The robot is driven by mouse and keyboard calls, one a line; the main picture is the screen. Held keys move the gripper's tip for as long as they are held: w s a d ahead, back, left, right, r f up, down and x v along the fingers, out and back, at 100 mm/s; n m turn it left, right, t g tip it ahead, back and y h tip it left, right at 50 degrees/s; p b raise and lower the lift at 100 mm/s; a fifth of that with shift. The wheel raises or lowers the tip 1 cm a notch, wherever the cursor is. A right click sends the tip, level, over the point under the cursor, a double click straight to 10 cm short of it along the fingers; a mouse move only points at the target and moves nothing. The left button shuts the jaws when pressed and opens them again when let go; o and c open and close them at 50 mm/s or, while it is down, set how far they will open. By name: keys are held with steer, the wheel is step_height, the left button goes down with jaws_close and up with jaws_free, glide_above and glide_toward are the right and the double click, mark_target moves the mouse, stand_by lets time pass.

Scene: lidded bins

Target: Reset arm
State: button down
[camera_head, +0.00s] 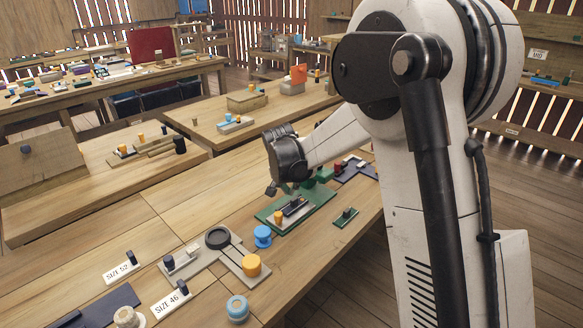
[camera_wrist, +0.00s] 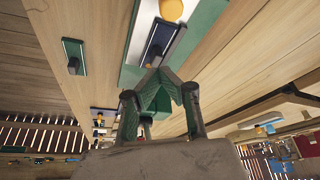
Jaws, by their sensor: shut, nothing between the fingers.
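My gripper (camera_head: 272,190) hangs at the end of my white arm, above the back left of a green board (camera_head: 322,196) on the long wooden workbench. In the wrist view, my gripper (camera_wrist: 160,76) shows its green finger pads drawn together at the tips, with nothing held between them. The green board (camera_wrist: 205,30) lies beyond the tips in that view and carries a dark plate with an orange knob (camera_wrist: 171,9). My arm hides part of the bench's right side in the head view.
A small green plate (camera_head: 346,217) lies beside the board. A blue spool (camera_head: 262,237), a grey fixture with an orange cylinder (camera_head: 251,265) and signs reading SIZE 52 (camera_head: 122,270) and SIZE 46 (camera_head: 171,302) are nearer. Other cluttered benches stand behind.

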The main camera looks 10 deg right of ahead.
steer(key=s+d+r+n+t+y, duration=0.1)
steer(key=s+d+r, duration=0.1)
steer(key=s+r, duration=0.6)
steer(key=s+d+r+n, duration=0.1)
steer(key=s+d+r, duration=0.1)
steer(key=s+r, duration=0.65)
steer(key=s+d+f+n+t, duration=0.1)
steer(key=s+f+n+t, duration=0.1)
steer(key=s, duration=2)
steer(key=shift+s+d+f+n+y, duration=0.15)
steer(key=shift+s+d+n+y, duration=0.15)
steer(key=shift+n+y, duration=0.1)
